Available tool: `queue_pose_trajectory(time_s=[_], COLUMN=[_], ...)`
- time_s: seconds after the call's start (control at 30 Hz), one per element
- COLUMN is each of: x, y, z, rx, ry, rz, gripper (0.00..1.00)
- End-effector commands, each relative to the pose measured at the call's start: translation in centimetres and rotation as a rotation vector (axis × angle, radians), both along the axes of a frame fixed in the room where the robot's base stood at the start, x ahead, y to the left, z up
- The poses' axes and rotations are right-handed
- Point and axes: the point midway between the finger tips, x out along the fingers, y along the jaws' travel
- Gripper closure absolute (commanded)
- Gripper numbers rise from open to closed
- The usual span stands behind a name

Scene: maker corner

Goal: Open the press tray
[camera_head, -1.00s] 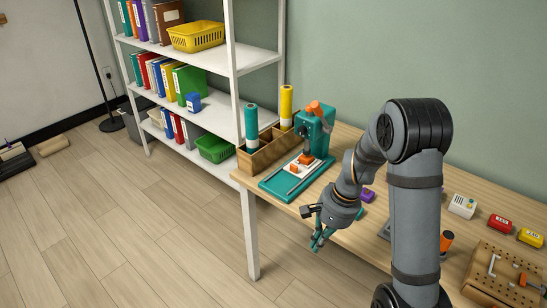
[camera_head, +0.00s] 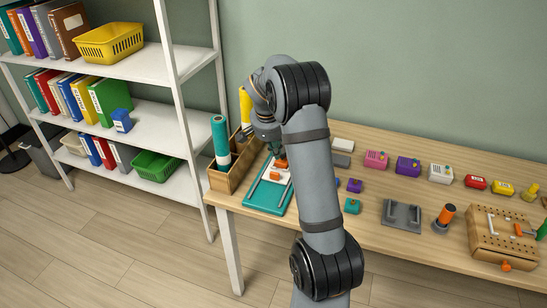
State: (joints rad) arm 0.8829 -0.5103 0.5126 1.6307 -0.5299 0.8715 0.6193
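The press stands at the left end of the table. Its teal base (camera_head: 264,199) is visible, with a white tray (camera_head: 283,180) bearing orange parts (camera_head: 276,175) on top. My arm hides most of the press's upright body and its lever. My gripper (camera_head: 275,151) points down just behind the tray's orange parts, at the press. Its fingers are small and partly covered, so I cannot tell whether they are open or shut, or whether they touch anything.
A wooden box (camera_head: 225,178) with a teal roll (camera_head: 220,140) and a yellow roll (camera_head: 246,106) stands close left of the press. A white shelf (camera_head: 178,133) is beyond it. Small coloured boxes, a grey bracket (camera_head: 401,215) and a pegboard block (camera_head: 497,238) lie to the right.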

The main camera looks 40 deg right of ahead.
Motion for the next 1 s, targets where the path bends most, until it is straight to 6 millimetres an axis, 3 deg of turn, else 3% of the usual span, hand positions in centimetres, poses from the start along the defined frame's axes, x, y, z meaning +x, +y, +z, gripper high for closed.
queue_pose_trajectory(time_s=[0.3, 0.5, 1.0], x=[0.9, 1.4, 1.6], y=[-1.4, -2.0, -2.3], z=[-5.2, -7.6, -8.6], rx=[0.003, 0.002, 0.001], ry=[0.005, 0.003, 0.000], rz=[0.003, 0.004, 0.003], gripper=[1.00, 1.00, 1.00])
